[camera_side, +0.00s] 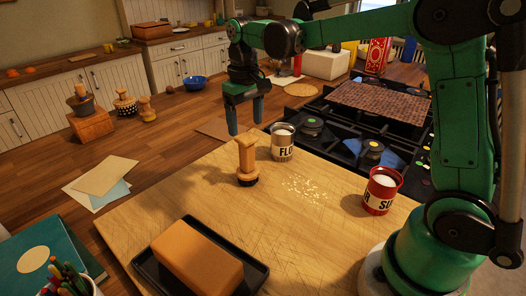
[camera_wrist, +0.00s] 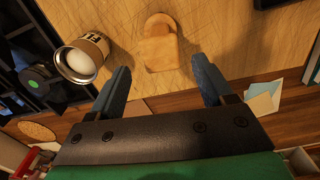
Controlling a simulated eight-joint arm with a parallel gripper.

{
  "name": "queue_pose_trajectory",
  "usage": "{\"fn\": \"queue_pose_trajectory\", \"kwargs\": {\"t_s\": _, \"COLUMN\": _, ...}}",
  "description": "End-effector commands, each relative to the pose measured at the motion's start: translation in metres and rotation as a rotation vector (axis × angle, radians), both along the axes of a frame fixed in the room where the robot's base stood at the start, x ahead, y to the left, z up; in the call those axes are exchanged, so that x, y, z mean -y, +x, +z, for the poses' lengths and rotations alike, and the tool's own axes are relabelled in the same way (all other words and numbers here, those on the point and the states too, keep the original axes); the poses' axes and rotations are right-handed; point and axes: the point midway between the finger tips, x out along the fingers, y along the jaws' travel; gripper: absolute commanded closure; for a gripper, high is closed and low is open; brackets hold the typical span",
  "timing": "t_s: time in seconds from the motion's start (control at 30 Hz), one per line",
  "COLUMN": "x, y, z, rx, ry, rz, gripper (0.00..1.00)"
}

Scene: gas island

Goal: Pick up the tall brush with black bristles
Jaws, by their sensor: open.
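The tall brush (camera_side: 247,163) stands upright on the wooden board, with a pale wooden handle and black bristles at its foot. In the wrist view its wooden top (camera_wrist: 160,42) shows ahead of the fingers, between their lines; its bristles are hidden there. My gripper (camera_side: 245,122) is open and empty, pointing down. In the side view it hangs above and behind the brush, apart from it. In the wrist view the two blue fingers (camera_wrist: 163,75) are spread wide with nothing between them.
A flour tin (camera_side: 283,142) stands close to the right of the brush. A red sugar tin (camera_side: 381,190) is farther right, by my base. An orange block (camera_side: 197,255) lies in a black tray in front. The gas hob (camera_side: 340,130) lies behind. The board left of the brush is clear.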

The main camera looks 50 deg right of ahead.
Motion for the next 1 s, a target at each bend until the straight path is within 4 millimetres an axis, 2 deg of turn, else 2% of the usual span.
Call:
{"fn": "queue_pose_trajectory", "kwargs": {"t_s": 0.1, "x": 0.0, "y": 0.0, "z": -0.022, "rx": 0.001, "ry": 0.0, "rz": 0.0, "gripper": 0.26}}
{"fn": "queue_pose_trajectory", "kwargs": {"t_s": 0.27, "x": 0.0, "y": 0.0, "z": -0.037, "rx": 0.002, "ry": 0.0, "rz": 0.001, "gripper": 0.26}}
{"fn": "queue_pose_trajectory", "kwargs": {"t_s": 0.6, "x": 0.0, "y": 0.0, "z": -0.079, "rx": 0.003, "ry": 0.0, "rz": 0.001, "gripper": 0.26}}
{"fn": "queue_pose_trajectory", "kwargs": {"t_s": 0.73, "x": 0.0, "y": 0.0, "z": -0.086, "rx": 0.003, "ry": 0.0, "rz": 0.001, "gripper": 0.26}}
{"fn": "queue_pose_trajectory", "kwargs": {"t_s": 0.97, "x": 0.0, "y": 0.0, "z": -0.087, "rx": 0.003, "ry": 0.0, "rz": 0.001, "gripper": 0.26}}
{"fn": "queue_pose_trajectory", "kwargs": {"t_s": 1.0, "x": 0.0, "y": 0.0, "z": -0.087, "rx": 0.003, "ry": 0.0, "rz": 0.001, "gripper": 0.32}}
